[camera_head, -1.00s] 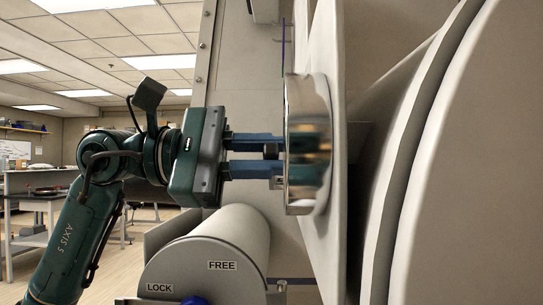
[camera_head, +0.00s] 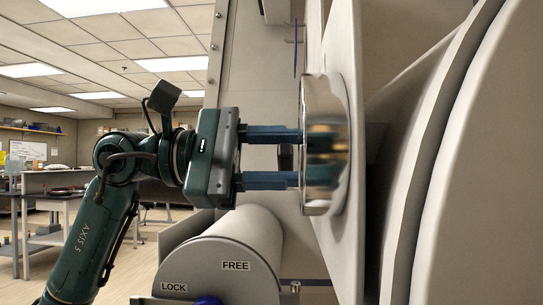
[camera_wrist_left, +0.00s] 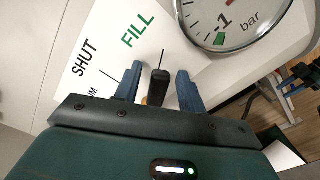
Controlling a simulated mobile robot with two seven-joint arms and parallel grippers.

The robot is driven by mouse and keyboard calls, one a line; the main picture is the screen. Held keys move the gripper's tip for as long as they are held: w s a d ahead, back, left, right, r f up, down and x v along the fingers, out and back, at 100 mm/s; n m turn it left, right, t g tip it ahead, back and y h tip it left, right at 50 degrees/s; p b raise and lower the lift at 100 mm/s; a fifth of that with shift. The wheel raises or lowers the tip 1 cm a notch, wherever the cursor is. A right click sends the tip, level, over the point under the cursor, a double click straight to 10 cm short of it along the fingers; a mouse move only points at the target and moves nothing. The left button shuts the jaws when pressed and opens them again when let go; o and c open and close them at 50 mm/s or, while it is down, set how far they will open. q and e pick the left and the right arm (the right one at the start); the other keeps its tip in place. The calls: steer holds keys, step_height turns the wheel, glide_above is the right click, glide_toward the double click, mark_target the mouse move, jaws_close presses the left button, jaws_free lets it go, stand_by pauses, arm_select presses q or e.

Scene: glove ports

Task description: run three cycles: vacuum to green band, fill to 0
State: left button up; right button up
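My left gripper (camera_head: 297,158) is open in front of the pale panel, beside the chrome-rimmed gauge (camera_head: 326,145), which is seen nearly edge-on. In the left wrist view its blue fingers (camera_wrist_left: 157,76) stand either side of a black valve lever (camera_wrist_left: 158,88), with a gap on both sides. The white plate (camera_wrist_left: 100,45) reads SHUT and FILL; a third label is mostly hidden by the gripper. A thin dark line extends from the lever tip, to the right of FILL.
A grey cylinder (camera_head: 250,235) marked LOCK and FREE stands below the gripper, with a blue knob (camera_head: 208,300) at its front. A large round port (camera_head: 480,200) fills the right side. Lab benches (camera_head: 50,190) stand far left.

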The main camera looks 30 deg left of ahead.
arm_select(q)
steer(key=b+v, duration=0.2)
steer(key=v, duration=1.1)
arm_select(e)
steer(key=shift+w+a+f+n, duration=0.15)
steer(key=shift+a+f+n, duration=0.1)
steer(key=shift+f, duration=0.45)
steer(key=shift+w+a+f+n, duration=0.1)
steer(key=shift+a+f+n, duration=0.15)
steer(key=shift+f, duration=0.45)
arm_select(q)
steer(key=shift+s, duration=0.1)
stand_by(0.8)
